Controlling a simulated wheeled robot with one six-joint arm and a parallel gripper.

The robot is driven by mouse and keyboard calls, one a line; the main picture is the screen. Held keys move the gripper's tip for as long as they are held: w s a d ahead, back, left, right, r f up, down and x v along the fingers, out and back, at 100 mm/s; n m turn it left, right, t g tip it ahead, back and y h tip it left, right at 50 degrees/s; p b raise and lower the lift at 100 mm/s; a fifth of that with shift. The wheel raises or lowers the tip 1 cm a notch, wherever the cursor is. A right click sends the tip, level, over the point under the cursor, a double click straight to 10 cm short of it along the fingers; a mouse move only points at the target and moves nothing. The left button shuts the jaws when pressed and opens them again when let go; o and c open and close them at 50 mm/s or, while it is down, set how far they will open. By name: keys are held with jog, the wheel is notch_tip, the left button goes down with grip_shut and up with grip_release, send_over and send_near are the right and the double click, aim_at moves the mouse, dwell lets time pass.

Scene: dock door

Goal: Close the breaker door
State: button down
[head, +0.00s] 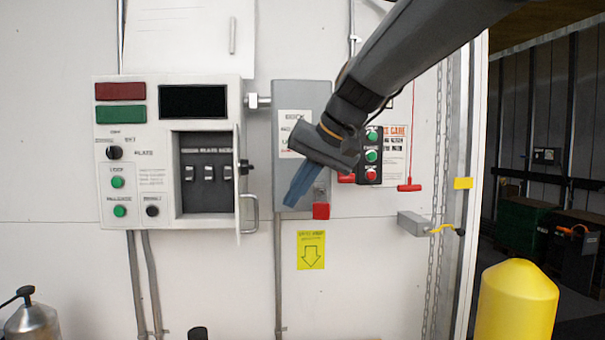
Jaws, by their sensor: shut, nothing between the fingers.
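The breaker compartment (206,172) is in the lower right part of the white control panel (117,190), and several breaker switches show inside it. The breaker door (240,185) stands open, swung out toward me at the compartment's right side and seen nearly edge-on. It carries a metal handle (251,214) and a dark latch knob (246,167). My gripper (292,200) is shut and empty. It is in front of the grey box, to the right of the door and apart from it in the picture.
The grey box (284,102) with a red block (321,210) is right of the panel. A button station (371,156) is farther right. A yellow bollard (517,302) stands at the lower right, and a metal canister (32,322) at the lower left. Wall below the panel is mostly bare.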

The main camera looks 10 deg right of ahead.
jog(key=shift+w+a+f+p, duration=0.3)
jog(key=shift+a+f+p, duration=0.1)
jog(key=shift+a, duration=0.45)
jog(key=shift+w+a+f+p, duration=0.25)
jog(key=shift+a+f+p, duration=0.15)
jog(key=shift+a, duration=0.45)
jog(key=shift+w+a+f+p, duration=0.3)
jog(key=shift+a+f+p, duration=0.1)
jog(key=shift+a, duration=0.45)
jog(key=shift+a, duration=0.1)
